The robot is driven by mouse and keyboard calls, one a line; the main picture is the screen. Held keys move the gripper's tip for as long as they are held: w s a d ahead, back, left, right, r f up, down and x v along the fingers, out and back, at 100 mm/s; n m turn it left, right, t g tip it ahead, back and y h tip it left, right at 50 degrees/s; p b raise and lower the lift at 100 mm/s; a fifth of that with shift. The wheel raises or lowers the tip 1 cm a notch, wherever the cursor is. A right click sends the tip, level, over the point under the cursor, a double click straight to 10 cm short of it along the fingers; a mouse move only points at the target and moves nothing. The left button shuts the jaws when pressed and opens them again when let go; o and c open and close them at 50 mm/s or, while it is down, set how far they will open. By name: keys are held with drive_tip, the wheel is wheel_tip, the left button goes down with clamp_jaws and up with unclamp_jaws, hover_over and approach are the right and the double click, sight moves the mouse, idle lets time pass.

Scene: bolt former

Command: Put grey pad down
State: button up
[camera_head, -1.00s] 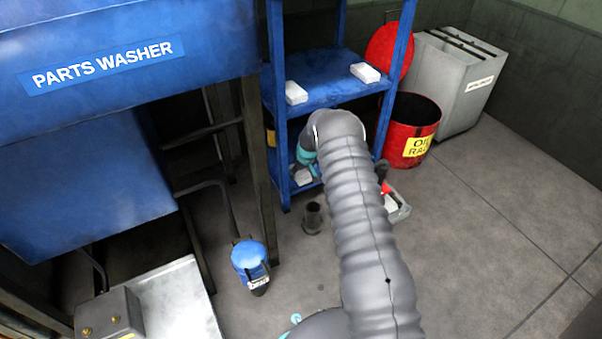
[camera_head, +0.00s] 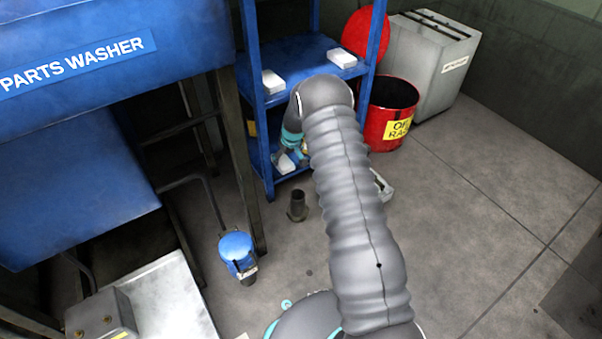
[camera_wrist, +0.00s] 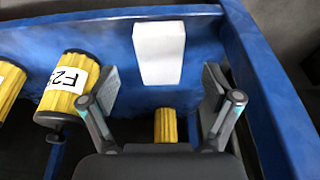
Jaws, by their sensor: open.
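A pale, almost white pad (camera_wrist: 159,53) lies flat on a blue shelf in the wrist view, just beyond my fingertips. I take it to be the grey pad. My gripper (camera_wrist: 160,88) is open, with one finger left and one right of the pad's line, and nothing is between them. In the head view, a pale pad (camera_head: 285,162) shows on the lower shelf of the blue rack, beside teal parts of my wrist. My arm hides the fingers there.
Yellow cylinders, one labelled (camera_wrist: 68,85), lie left of the pad; another (camera_wrist: 165,126) shows between the fingers. A blue rack post (camera_wrist: 262,90) stands close right. Two white pads (camera_head: 272,82) (camera_head: 342,58) lie on the upper shelf. A red bin (camera_head: 388,112) stands right of the rack.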

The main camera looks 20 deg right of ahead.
drive_tip(key=s+d, duration=0.3)
drive_tip(key=s, duration=0.7)
drive_tip(key=s+a+r, duration=0.1)
drive_tip(key=s+r, duration=0.3)
drive_tip(key=r, duration=0.6)
drive_tip(key=s+a+r+m+t, duration=0.15)
drive_tip(key=s+r, duration=0.25)
drive_tip(key=r, duration=0.7)
drive_tip(key=s+a+r+n, duration=0.15)
drive_tip(key=s+r, duration=0.35)
drive_tip(key=r, duration=0.5)
drive_tip(key=s+r+m, duration=0.1)
drive_tip(key=s+r, duration=0.4)
drive_tip(key=s, duration=0.8)
drive_tip(key=s+r+m+h, duration=0.1)
drive_tip(key=s+r, duration=0.4)
drive_tip(key=s, duration=0.8)
drive_tip(key=shift+m+t+b, duration=0.4)
drive_tip(key=shift+m+t, duration=0.05)
drive_tip(key=shift+m, duration=0.35)
drive_tip(key=shift+s+r, duration=0.1)
wheel_tip(320, 180, up, 7)
drive_tip(key=p, duration=0.6)
drive_tip(key=shift+p, duration=0.4)
